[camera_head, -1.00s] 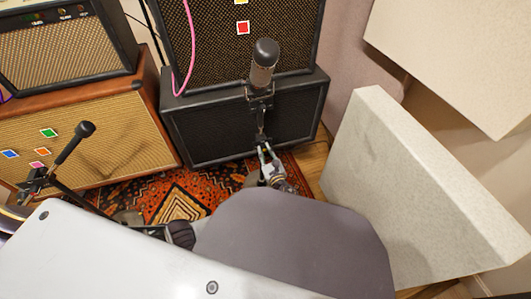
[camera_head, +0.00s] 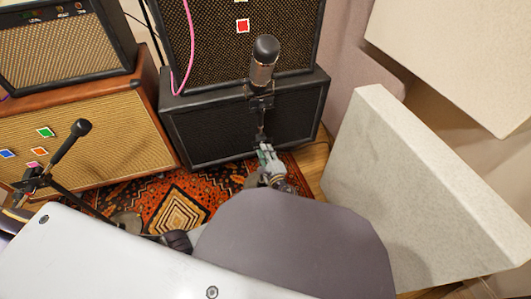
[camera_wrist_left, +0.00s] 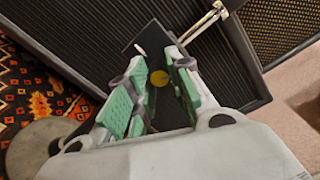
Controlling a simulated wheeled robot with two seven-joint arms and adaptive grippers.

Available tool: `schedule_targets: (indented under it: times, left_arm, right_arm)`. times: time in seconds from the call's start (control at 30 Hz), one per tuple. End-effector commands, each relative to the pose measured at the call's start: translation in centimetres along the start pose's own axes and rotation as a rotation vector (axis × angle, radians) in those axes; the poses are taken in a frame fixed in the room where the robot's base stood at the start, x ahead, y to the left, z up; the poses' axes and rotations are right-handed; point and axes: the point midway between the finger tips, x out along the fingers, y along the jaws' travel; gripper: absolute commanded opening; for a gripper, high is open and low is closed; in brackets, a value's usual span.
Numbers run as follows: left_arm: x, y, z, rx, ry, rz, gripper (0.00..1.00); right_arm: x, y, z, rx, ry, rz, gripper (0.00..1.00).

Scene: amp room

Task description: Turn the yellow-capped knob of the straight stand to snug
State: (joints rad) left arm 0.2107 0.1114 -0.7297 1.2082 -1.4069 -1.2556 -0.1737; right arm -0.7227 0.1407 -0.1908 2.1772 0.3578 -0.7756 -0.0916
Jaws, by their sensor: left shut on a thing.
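The straight stand (camera_head: 262,133) holds a large dark microphone (camera_head: 263,62) in front of the black speaker cabinet. The yellow-capped knob (camera_wrist_left: 159,78) shows in the left wrist view as a small yellow disc between the green-padded fingers. My left gripper (camera_head: 267,150) is at the stand, below the microphone, and is shut on the knob. It also shows in the left wrist view (camera_wrist_left: 160,66). In the head view the gripper hides the knob. My right gripper is not in view.
A black cabinet (camera_head: 205,130) stands close behind the stand. A pale upright panel (camera_head: 405,195) is at the right. A second microphone (camera_head: 72,140) on a stand is at the left, before a tan amp. A patterned rug (camera_head: 175,208) covers the floor.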

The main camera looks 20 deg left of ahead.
Motion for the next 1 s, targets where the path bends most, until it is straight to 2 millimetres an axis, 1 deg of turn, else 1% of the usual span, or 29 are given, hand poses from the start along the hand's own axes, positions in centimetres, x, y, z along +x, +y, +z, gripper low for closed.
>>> schedule_targets:
  times: [0.3, 0.5, 0.7, 1.0]
  left_arm:
    - [0.16, -0.01, 0.17, -0.245, 0.002, -0.001, 0.00]
    - [0.18, 0.02, 0.21, -0.360, 0.004, -0.001, 0.00]
    - [0.20, 0.06, 0.25, -0.427, 0.004, -0.001, 0.00]
    - [0.22, 0.10, 0.27, -0.451, 0.004, -0.001, 0.00]
  right_arm:
    - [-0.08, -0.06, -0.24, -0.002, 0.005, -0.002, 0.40]
    - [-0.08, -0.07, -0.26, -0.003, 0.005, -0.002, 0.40]
    - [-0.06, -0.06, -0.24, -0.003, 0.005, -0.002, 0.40]
    - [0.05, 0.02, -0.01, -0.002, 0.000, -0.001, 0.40]
